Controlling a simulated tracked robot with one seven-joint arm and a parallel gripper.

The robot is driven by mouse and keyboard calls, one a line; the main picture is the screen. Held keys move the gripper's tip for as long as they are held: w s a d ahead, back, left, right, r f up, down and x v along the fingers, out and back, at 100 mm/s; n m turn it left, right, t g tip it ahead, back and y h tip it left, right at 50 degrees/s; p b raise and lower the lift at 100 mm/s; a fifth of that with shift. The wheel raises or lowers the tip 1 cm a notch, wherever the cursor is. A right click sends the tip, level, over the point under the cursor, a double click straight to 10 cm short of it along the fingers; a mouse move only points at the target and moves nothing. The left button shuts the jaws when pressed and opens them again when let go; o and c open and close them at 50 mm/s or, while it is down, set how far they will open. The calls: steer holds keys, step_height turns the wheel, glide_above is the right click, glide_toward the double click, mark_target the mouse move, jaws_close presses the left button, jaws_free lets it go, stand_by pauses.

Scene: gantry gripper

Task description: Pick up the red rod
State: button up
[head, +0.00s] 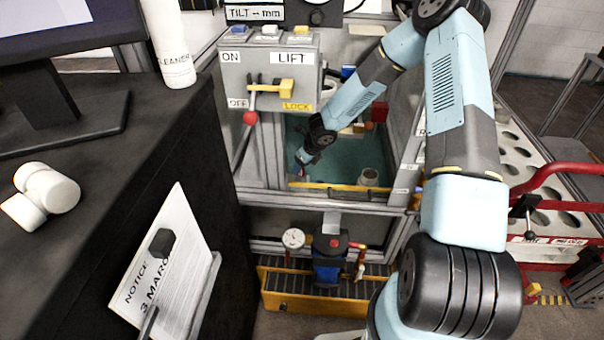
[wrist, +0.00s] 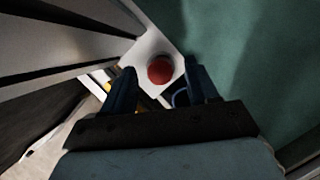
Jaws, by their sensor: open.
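A round red end (wrist: 160,70), which looks like the red rod seen end-on, stands on a white plate (wrist: 149,46) in the wrist view. My gripper (wrist: 160,84) is open, with one dark blue finger on each side of the red end. I see no clear contact between fingers and red end. In the head view my gripper (head: 303,158) reaches down inside the framed bay, near its left side. The rod cannot be made out clearly there. Its length is hidden in the wrist view.
The bay has a green floor (wrist: 235,60) and a yellow front edge (head: 340,187). A lever with a red knob (head: 250,118) hangs from the lift panel (head: 290,62) at the bay's left. Grey bars (wrist: 60,45) lie close left of my fingers.

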steer(key=shift+x, duration=1.15)
steer(key=c, duration=1)
